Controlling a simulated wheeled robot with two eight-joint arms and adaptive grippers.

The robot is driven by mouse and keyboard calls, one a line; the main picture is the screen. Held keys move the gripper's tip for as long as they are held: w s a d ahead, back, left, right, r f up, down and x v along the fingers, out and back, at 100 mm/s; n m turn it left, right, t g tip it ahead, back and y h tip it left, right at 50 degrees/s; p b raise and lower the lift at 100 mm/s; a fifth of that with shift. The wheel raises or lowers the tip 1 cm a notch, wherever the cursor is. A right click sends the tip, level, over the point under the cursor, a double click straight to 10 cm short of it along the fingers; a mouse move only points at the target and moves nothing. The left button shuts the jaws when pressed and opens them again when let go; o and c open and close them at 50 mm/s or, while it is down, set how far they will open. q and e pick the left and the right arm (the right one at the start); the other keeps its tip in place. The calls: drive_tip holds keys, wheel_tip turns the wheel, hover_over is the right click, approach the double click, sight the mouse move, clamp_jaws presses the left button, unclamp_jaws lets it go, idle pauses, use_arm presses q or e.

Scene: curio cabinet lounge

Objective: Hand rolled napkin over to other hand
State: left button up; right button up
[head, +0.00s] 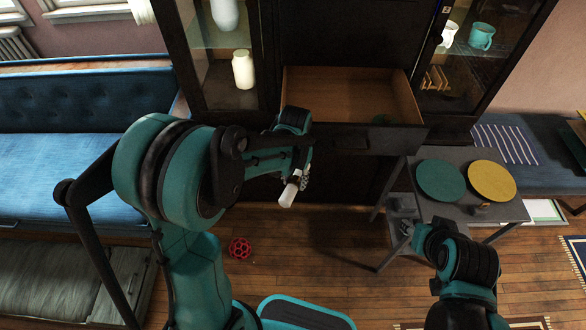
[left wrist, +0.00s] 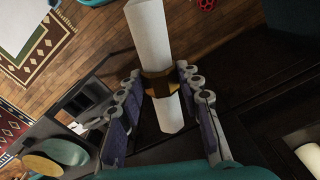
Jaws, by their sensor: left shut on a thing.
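The rolled napkin is white with a brown-gold band around its middle. It shows in the left wrist view (left wrist: 152,40), running between the fingers, and its white end shows in the head view (head: 289,194). My left gripper (head: 302,180) is shut on it in front of the cabinet; its fingers also show in the left wrist view (left wrist: 160,92). My right gripper (head: 413,232) is low at the right, beside the small grey table and apart from the napkin. Its fingers are small and partly hidden, so their opening is unclear.
An open wooden drawer (head: 345,92) juts from the dark cabinet behind my left gripper. The grey side table (head: 450,205) bears a green disc (head: 441,180) and a yellow disc (head: 492,180). A red openwork ball (head: 240,248) lies on the floor. A blue sofa (head: 60,150) stands left.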

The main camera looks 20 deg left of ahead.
use_arm(q)
drive_tip(key=w+d+r+m, duration=0.4)
drive_tip(key=d+r+m, duration=0.2)
drive_tip(key=d+r, duration=0.35)
use_arm(e)
drive_tip(key=shift+o, duration=1.5)
drive_tip(key=shift+w, duration=0.1)
drive_tip(key=w+a+f+n+t, duration=0.3)
drive_tip(key=w+a+n, duration=1.1)
drive_tip(key=n, duration=0.9)
use_arm(q)
drive_tip(key=w+d+f+m, duration=0.4)
drive_tip(key=f, duration=0.2)
drive_tip(key=shift+w+d, duration=0.15)
drive_tip(key=shift+w, duration=0.05)
use_arm(e)
drive_tip(key=x, duration=1.1)
drive_tip(key=shift+w+d+y, duration=0.3)
drive_tip(key=shift+w, duration=0.2)
